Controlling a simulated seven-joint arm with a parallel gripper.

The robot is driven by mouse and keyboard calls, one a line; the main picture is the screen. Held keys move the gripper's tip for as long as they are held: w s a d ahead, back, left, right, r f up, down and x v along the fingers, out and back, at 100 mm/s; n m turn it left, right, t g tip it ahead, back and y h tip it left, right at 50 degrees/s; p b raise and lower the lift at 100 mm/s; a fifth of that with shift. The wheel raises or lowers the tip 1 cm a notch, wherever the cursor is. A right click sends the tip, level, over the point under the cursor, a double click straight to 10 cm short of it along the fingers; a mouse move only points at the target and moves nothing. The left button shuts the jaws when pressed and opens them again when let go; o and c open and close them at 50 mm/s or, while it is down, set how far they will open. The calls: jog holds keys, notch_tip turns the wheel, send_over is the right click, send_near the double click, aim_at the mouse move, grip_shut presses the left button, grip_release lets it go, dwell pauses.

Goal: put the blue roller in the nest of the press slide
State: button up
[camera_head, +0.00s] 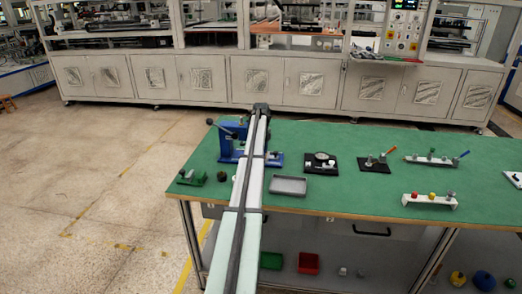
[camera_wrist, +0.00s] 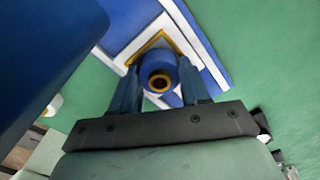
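In the wrist view the blue roller (camera_wrist: 157,64), with a gold ring and dark hole at its near end, sits between the two fingers of my gripper (camera_wrist: 159,66). The fingers appear to press on its sides. Beyond it is a yellow-edged white square, apparently the nest (camera_wrist: 137,48), on the blue and white press slide (camera_wrist: 205,52). I cannot tell whether the roller touches the nest. In the head view the blue press (camera_head: 232,150) stands at the table's left, partly behind my arm; the roller and fingers are hidden there.
The green table (camera_head: 340,180) carries a grey tray (camera_head: 288,186), a dial gauge on a black plate (camera_head: 321,164), a small green fixture (camera_head: 192,177) and a white rack with coloured knobs (camera_head: 430,200). A large blue press part (camera_wrist: 45,50) fills the wrist view's upper left.

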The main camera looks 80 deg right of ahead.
jog(key=o, duration=0.4)
jog(key=shift+a+f, duration=0.2)
jog(key=shift+f, duration=0.45)
jog(key=shift+o, duration=0.2)
jog(key=shift+a, duration=0.2)
notch_tip(320, 180, up, 14)
jog(key=shift+d+f, duration=0.2)
jog(key=shift+d, duration=0.2)
